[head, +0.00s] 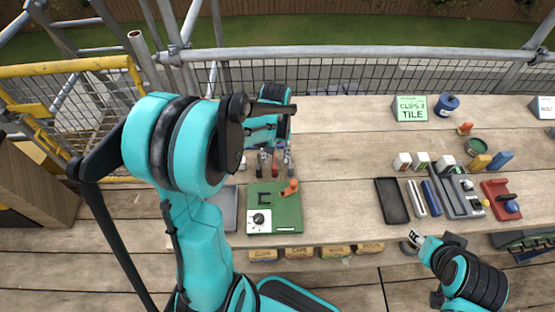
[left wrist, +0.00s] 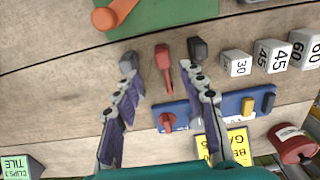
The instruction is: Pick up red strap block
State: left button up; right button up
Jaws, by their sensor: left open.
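A small elongated red block (left wrist: 163,58), which I take as the red strap block, lies on the wooden deck in the left wrist view. My left gripper (left wrist: 162,66) is open, with one finger on each side of the block and a gap to both. In the head view my left gripper (head: 272,165) hangs over the table just behind the green board (head: 274,208); it largely hides the block there. A second red piece (left wrist: 169,122) sits on a blue plate (left wrist: 180,113) between the fingers, nearer the palm. My right gripper (head: 413,243) is low at the table's front edge; its jaws are unclear.
An orange-handled piece (head: 290,187) lies on the green board. White numbered blocks (left wrist: 236,64) stand beside the left gripper. A black tray (head: 392,201), a grey tool tray (head: 458,193) and a red holder (head: 500,198) are on the right. The table's middle is clear.

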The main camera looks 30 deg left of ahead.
aim_at(275, 167)
pick_arm(q)
notch_tip(275, 167, down, 3)
jog(key=shift+s+r+b, duration=0.1)
jog(key=shift+s+b, duration=0.05)
jog(key=shift+b, duration=0.45)
jog(key=f+b, duration=0.2)
jog(key=f, duration=0.2)
jog(key=shift+s+f, duration=0.2)
jog(key=shift+f, duration=0.35)
jog(key=shift+r, duration=0.1)
jog(key=shift+c, duration=1.2)
grip_shut()
